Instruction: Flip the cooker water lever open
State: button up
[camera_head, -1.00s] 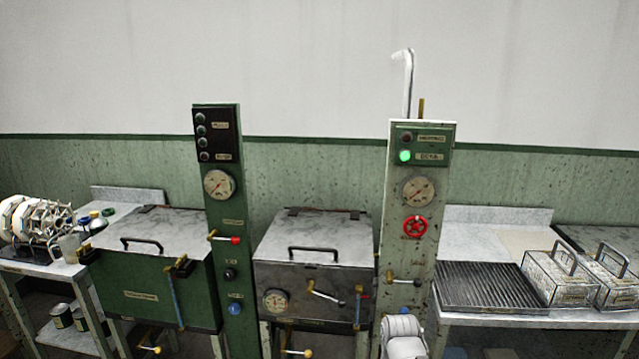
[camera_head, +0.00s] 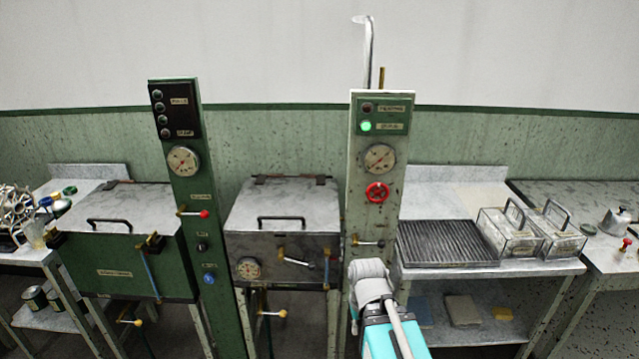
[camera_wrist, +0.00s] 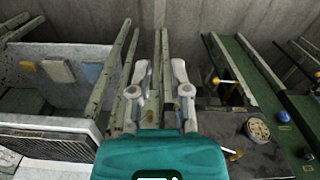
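The lever (camera_head: 370,243) on the pale column (camera_head: 352,190) lies roughly horizontal, its dark knob to the right. Another dark-knobbed lever (camera_head: 297,259) is on the front of the grey lidded box (camera_head: 240,250), angled down to the right. A red-knobbed lever (camera_head: 195,213) is on the green column (camera_head: 185,185). Labels are too small to show which is the water lever. My gripper (camera_wrist: 161,66) has its two fingers apart in the wrist view, with nothing held between them. In the head view my arm stands before the pale column's lower part and hides the fingertips.
The pale column also carries a gauge (camera_head: 379,158) and a red handwheel (camera_head: 377,192). To its right are a ribbed tray (camera_head: 448,243) and wire-handled boxes (camera_head: 505,234) on a bench. Yellow-knobbed levers (camera_head: 283,313) sit low under the grey box.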

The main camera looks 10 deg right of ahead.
jog(key=o, duration=0.4)
jog(key=shift+w+f, duration=0.1)
jog(key=shift+f, duration=0.15)
jog(key=shift+o, duration=0.7)
jog(key=shift+w+a+f+y+b, duration=0.2)
jog(key=shift+f+y+b, duration=0.15)
jog(key=shift+b, duration=0.25)
jog(key=w+f+n+t+y+b, duration=0.3)
jog(key=w+f+t+y+b, duration=0.4)
jog(key=w+b, duration=0.6)
jog(key=w+d+f+m+t+h+b, duration=0.1)
jog(key=d+t+h+b, duration=0.1)
jog(key=d+t+b, duration=0.3)
jog(key=w+d+m+t+h+b, duration=0.2)
jog(key=d+t+b, duration=0.3)
jog(key=d+b, duration=0.3)
jog(key=shift+d+f+t+b, duration=0.3)
jog(key=shift+d+f+b, duration=0.1)
jog(key=shift+b, duration=0.3)
jog(key=x, duration=1.3)
jog(key=shift+w, duration=0.35)
